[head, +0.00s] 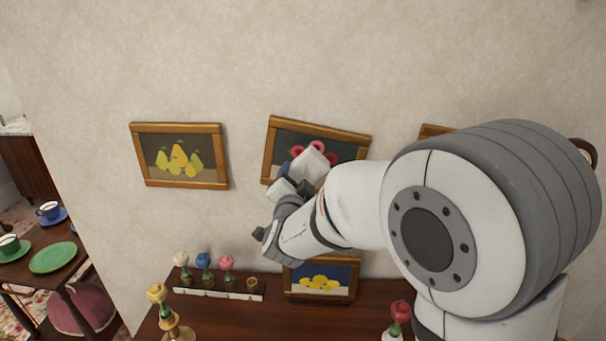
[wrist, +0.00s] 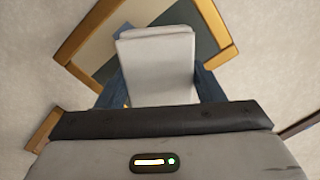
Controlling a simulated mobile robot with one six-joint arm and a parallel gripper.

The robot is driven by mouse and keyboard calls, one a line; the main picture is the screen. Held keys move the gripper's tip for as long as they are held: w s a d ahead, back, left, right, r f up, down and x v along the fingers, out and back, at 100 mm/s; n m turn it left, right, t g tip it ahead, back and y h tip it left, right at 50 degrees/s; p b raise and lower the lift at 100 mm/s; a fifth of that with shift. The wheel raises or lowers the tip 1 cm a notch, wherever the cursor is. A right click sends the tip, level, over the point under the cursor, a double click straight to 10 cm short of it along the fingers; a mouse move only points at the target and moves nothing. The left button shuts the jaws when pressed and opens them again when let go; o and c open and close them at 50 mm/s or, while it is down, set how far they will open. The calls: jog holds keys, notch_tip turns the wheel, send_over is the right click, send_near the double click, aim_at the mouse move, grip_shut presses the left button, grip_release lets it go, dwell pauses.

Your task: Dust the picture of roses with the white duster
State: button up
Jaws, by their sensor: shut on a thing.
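The picture of roses (head: 283,130) hangs on the wall at the middle of the head view, slightly tilted, in a wooden frame. Red-pink blooms show on its dark ground, and its lower part is hidden by my gripper and arm. My gripper (head: 297,181) is shut on the white duster (head: 309,164), a pale block in front of the picture. In the wrist view the duster (wrist: 157,60) sits between the two fingers, with the picture's frame (wrist: 92,28) behind it. I cannot tell whether the duster touches the picture.
A pear picture (head: 180,156) hangs to the left, and a lemon picture (head: 320,279) stands below. A rack (head: 218,292) with several flower-like items stands on the dark wooden top (head: 240,320). A yellow flower on a brass stand (head: 177,325) and a red flower (head: 400,312) flank it.

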jog(key=shift+w+r, duration=0.15)
jog(key=shift+w, duration=0.55)
jog(key=shift+w+d+p, duration=0.2)
jog(key=shift+w+p, duration=0.6)
jog(key=shift+w, duration=1.35)
jog(key=shift+w+b, duration=0.3)
jog(key=shift+w, duration=0.5)
jog(key=shift+d+f, duration=0.1)
jog(key=shift+f, duration=0.1)
jog(key=d+b, duration=0.3)
jog(key=b, duration=0.1)
jog(key=shift+s+d+f, duration=0.1)
jog(key=shift+d+f, duration=0.3)
jog(key=shift+b, duration=0.35)
